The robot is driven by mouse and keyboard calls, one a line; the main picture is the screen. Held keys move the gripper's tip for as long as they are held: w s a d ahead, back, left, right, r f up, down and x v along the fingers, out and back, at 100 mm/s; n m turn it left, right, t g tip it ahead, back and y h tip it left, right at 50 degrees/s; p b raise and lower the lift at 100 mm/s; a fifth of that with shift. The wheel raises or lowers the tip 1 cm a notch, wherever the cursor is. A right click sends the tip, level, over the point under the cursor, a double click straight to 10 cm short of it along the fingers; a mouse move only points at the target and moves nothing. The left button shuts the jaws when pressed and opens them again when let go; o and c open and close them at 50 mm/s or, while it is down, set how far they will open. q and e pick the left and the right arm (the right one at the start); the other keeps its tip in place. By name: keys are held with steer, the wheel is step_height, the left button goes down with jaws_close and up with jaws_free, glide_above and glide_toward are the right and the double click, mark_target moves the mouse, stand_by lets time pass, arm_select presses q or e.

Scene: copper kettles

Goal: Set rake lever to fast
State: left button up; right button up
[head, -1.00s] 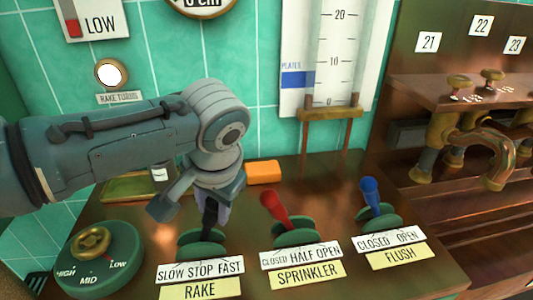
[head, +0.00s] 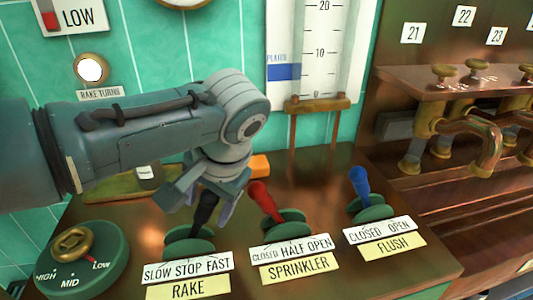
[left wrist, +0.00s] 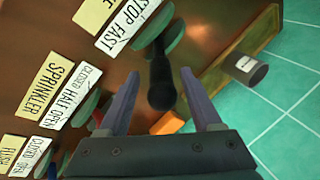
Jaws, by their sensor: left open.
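The black rake lever (head: 204,210) rises from a green round base (head: 188,247) behind the SLOW STOP FAST label (head: 188,269) and the RAKE label (head: 188,288). It leans to the right, toward the FAST side. My left gripper (head: 203,202) is open, with its fingers on either side of the lever's upper part. Contact with a finger is hard to tell. My right gripper is not in view.
A red sprinkler lever (head: 266,202) stands close to the right of my gripper, with a blue flush lever (head: 360,184) beyond. A green HIGH MID LOW dial (head: 105,265) is at the left. An orange block (head: 260,166) lies behind. Pipes and valves fill the right.

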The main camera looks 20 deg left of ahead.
arm_select(q)
steer(key=shift+r, duration=0.1)
steer(key=shift+d+r, duration=0.15)
steer(key=shift+r, duration=0.15)
steer(key=p+v, duration=0.2)
steer(key=v, duration=0.7)
steer(key=shift+p, duration=0.3)
steer(key=shift+s, duration=0.1)
